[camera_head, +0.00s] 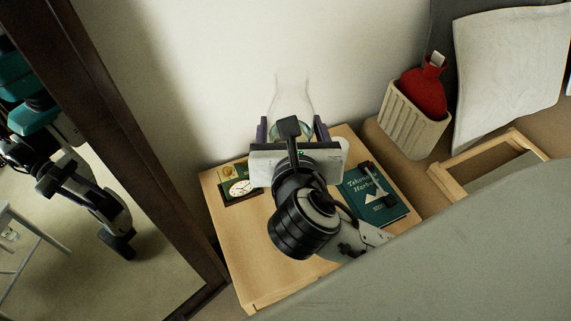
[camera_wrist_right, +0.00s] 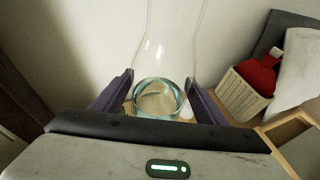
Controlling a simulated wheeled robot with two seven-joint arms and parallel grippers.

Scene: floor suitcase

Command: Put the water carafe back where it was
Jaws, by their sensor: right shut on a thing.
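The clear glass water carafe (camera_head: 292,94) is upright between the fingers of my right gripper (camera_head: 291,126), at the wall-side edge of the wooden bedside table (camera_head: 237,262). The right wrist view shows the carafe (camera_wrist_right: 166,45) with some water in its base, and the purple fingers of the gripper (camera_wrist_right: 160,85) on both sides of it. My right gripper is shut on the carafe. My gripper and wrist hide its lower part in the head view, so I cannot tell whether it touches the tabletop. My left gripper is not in view.
A small white object (camera_head: 343,144) is behind. A dark-framed mirror (camera_head: 128,150) stands left.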

